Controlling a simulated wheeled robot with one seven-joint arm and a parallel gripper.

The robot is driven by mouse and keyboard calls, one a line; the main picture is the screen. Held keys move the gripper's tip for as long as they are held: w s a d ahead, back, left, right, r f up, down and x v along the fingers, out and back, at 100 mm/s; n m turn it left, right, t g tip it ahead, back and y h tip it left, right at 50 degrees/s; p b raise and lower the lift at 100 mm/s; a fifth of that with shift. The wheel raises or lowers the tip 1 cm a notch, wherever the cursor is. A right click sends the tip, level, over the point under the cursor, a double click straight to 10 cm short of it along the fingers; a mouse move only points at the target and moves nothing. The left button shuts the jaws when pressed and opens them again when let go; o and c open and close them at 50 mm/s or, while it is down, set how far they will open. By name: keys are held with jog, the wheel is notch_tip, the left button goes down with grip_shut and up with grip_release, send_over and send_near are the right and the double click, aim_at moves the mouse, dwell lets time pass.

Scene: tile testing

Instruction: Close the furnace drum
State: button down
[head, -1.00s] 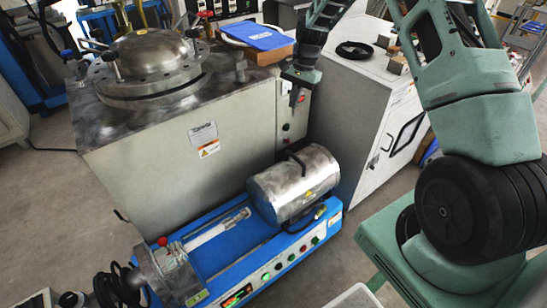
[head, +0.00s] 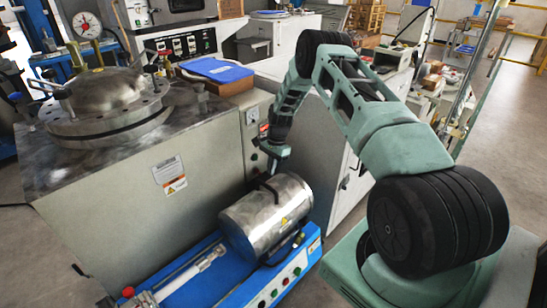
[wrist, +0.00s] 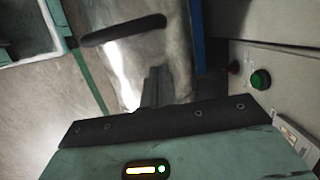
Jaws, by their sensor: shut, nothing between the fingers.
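The furnace drum (head: 262,222) is a shiny metal cylinder with a black handle (head: 270,193) on top. It lies at the right end of the blue furnace base (head: 240,285), and a pale tube (head: 190,272) lies bare to its left. My gripper (head: 272,170) points down at the drum's upper far side, close to the handle. In the wrist view the shut, empty fingers (wrist: 156,88) stand over the drum's shiny surface (wrist: 120,65), with the handle (wrist: 123,29) beyond them. I cannot tell whether they touch the drum.
A large grey cabinet (head: 140,220) with a round metal lid (head: 105,100) stands behind the base. A white cabinet (head: 335,170) stands to the right of the drum. A green button (wrist: 261,79) on a panel is near my fingers at the right in the wrist view.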

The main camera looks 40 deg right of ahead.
jog(key=shift+a, duration=1.75)
jog(key=shift+a, duration=0.15)
jog(key=s+a+p, duration=0.2)
jog(key=a+p, duration=0.3)
jog(key=a, duration=2.3)
jog(key=shift+s, duration=0.2)
